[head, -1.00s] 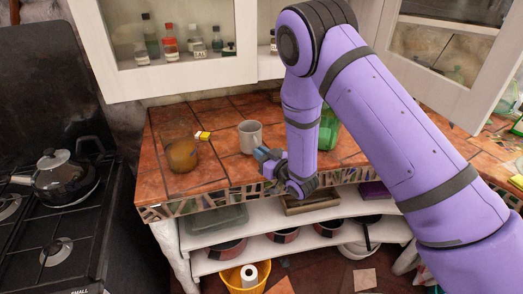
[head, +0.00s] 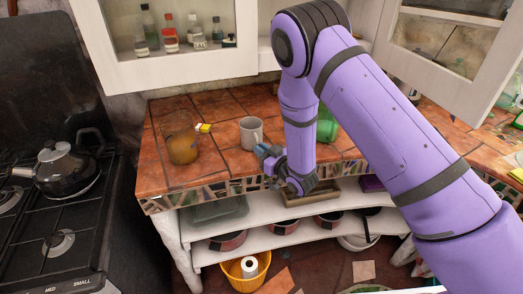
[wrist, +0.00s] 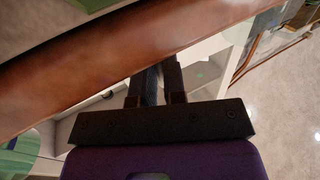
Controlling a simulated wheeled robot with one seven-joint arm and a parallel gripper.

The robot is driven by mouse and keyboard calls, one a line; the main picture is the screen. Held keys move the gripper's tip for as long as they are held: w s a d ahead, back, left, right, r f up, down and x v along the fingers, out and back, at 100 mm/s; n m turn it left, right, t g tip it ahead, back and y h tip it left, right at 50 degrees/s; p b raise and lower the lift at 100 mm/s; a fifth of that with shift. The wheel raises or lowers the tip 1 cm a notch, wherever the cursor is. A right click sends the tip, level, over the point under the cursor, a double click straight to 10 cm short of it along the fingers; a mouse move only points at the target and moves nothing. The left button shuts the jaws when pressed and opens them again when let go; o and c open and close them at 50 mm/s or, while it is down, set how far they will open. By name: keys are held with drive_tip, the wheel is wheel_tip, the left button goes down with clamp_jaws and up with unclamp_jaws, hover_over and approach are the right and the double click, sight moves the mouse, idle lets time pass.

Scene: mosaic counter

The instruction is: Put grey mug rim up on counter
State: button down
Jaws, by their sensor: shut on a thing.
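The grey mug (head: 250,133) shows upright, rim up, at the middle of the tiled counter (head: 222,165) in the head view. Its handle faces right. My gripper (head: 263,151) is at the counter's front edge, just below and right of the mug in the picture. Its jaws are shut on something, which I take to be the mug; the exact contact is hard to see. In the wrist view my gripper's two dark fingers (wrist: 160,85) are close together, their tips against a brown band (wrist: 120,60) that I cannot identify. I do not make out the mug there.
A rounded amber-brown object (head: 183,148) and a small yellow-and-white item (head: 203,128) stand left of the mug. A green bottle (head: 327,126) is behind my arm. Below are open shelves with pans (head: 228,241).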

drive_tip(key=shift+f, duration=0.2)
drive_tip(key=c, duration=1.1)
unclamp_jaws()
drive_tip(key=v, duration=1.1)
drive_tip(key=w+d+r+m+h, duration=0.1)
drive_tip(key=w+d+r+h, duration=0.15)
drive_tip(key=r, duration=0.35)
drive_tip(key=w+d+r+m+h, duration=0.1)
drive_tip(key=w+d+r+h, duration=0.1)
drive_tip(key=w+r, duration=0.3)
drive_tip(key=s+d+r+m+g+h, duration=0.1)
drive_tip(key=s+d+r+h, duration=0.2)
drive_tip(key=r, duration=0.4)
drive_tip(key=s+d+r+m+g+h, duration=0.1)
drive_tip(key=s+d+r+g+h, duration=0.1)
drive_tip(key=d+r, duration=0.45)
drive_tip(key=s+d+r+m+g+h, duration=0.25)
drive_tip(key=s+d+r, duration=0.25)
drive_tip(key=s+r, duration=0.55)
drive_tip(key=s+d+r+m+g, duration=0.1)
drive_tip(key=s, duration=0.9)
drive_tip(key=s+d+r+g, duration=0.1)
drive_tip(key=s+g, duration=0.1)
drive_tip(key=s, duration=0.8)
drive_tip(key=shift+d+m, duration=0.35)
drive_tip(key=shift+d, duration=0.05)
